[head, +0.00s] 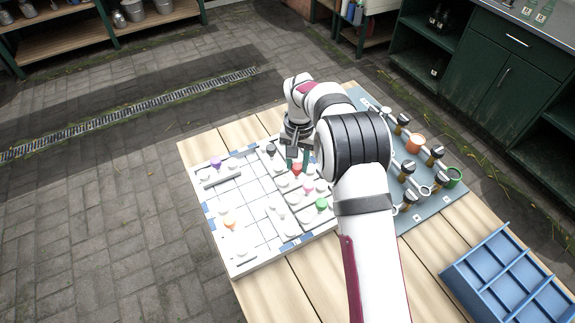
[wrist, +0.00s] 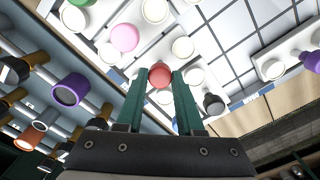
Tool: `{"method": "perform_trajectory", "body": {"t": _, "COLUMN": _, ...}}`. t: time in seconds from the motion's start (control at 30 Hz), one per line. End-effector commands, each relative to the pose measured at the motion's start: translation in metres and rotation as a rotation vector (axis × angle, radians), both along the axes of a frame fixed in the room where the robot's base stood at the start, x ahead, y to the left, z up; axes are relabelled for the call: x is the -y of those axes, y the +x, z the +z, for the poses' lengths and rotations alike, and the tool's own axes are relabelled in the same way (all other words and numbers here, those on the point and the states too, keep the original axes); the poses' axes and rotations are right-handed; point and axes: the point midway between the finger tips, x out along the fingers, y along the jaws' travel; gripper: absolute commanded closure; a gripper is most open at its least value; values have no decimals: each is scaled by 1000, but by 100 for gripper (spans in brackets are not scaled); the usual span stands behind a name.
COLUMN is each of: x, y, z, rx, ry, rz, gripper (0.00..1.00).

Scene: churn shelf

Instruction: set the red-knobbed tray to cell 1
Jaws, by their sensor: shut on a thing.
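The red knob (head: 297,168) of the red-knobbed tray shows on the right part of the white gridded board (head: 237,268), between the black knob (head: 270,149) and the pink knob (head: 308,189). My gripper (head: 297,158) is over it, pointing down. In the wrist view the red knob (wrist: 160,76) sits between the tips of my two green fingers (wrist: 160,80), which are shut on it. The tray body beneath the knob is mostly hidden by the fingers. I cannot tell whether it touches the board. Cell numbers are too small to read.
Other trays with purple (head: 216,161), orange (head: 229,223) and green (head: 321,203) knobs stand on the board, with a grey bar (head: 222,180) at its upper left. Several grid cells at the middle are bare.

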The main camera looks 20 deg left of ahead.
Motion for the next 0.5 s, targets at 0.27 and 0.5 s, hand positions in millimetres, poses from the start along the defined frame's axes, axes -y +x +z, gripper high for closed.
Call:
{"method": "perform_trajectory", "body": {"t": 0.27, "x": 4, "y": 6, "z": 1, "rx": 16, "ry": -5, "rz": 2, "gripper": 53}}
{"method": "perform_trajectory", "body": {"t": 0.5, "x": 3, "y": 4, "z": 1, "rx": 11, "ry": -4, "rz": 1, "gripper": 33}}
